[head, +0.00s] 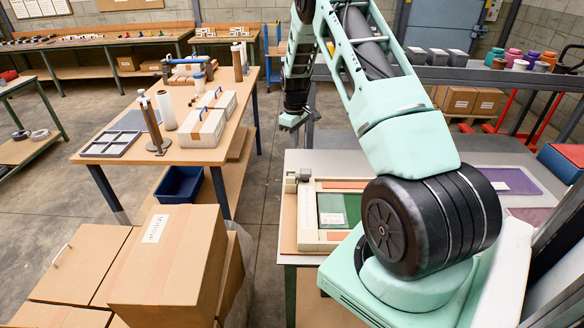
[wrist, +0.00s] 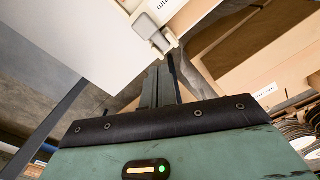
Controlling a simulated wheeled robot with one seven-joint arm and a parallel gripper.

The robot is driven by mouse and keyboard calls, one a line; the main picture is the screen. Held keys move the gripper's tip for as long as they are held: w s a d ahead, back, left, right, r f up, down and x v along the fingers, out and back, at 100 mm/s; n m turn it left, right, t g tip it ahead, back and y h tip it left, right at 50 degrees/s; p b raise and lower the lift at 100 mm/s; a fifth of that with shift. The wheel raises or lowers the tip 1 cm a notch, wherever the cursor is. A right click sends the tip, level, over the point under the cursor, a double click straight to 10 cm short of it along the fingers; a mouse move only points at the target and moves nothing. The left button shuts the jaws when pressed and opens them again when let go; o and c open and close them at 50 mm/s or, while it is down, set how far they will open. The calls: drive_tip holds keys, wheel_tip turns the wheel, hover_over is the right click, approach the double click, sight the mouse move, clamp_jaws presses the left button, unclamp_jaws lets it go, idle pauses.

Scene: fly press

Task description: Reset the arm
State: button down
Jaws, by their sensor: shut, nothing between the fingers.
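My arm is mint green with black joints and rises from my base at the right of the head view. Its last link hangs down. My gripper (head: 292,124) is at its lower end, in the air near the back left corner of the grey-topped bench (head: 298,160). In the wrist view my gripper's narrow grey fingers (wrist: 159,84) are together, with nothing seen between them. A beige frame (head: 307,218) with a green panel (head: 338,207) and a small grey block at its corner lies on the bench, in front of and below my gripper.
A wooden table (head: 110,158) at left carries white boxes (head: 203,127), rolls and a grey divided tray (head: 109,144). Stacked cartons (head: 170,258) stand at the front left. A dark shelf (head: 470,75) with tubs and spools runs along the back right. Bare floor lies between the tables.

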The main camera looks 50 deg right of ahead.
idle(0.5)
drive_tip(key=s+a+r+n+y+b, duration=0.1)
drive_tip(key=s+a+r+b, duration=0.2)
drive_tip(key=a, duration=1.4)
drive_tip(key=a+r+n+b, duration=0.15)
drive_tip(key=a+r, duration=0.25)
drive_tip(key=a, duration=1.3)
drive_tip(key=s+a+r+b, duration=0.2)
drive_tip(key=s+a+b, duration=0.1)
drive_tip(key=s+a, duration=0.55)
drive_tip(key=s+a+f+n+b, duration=0.1)
drive_tip(key=s+a, duration=0.2)
drive_tip(key=s, duration=0.6)
drive_tip(key=s+a+n+b, duration=0.1)
drive_tip(key=s+a+n, duration=0.1)
drive_tip(key=s, duration=0.8)
drive_tip(key=shift+a+f+b, duration=0.35)
drive_tip(key=shift+a+f, duration=0.05)
drive_tip(key=shift+a, duration=0.3)
drive_tip(key=shift+d, duration=0.1)
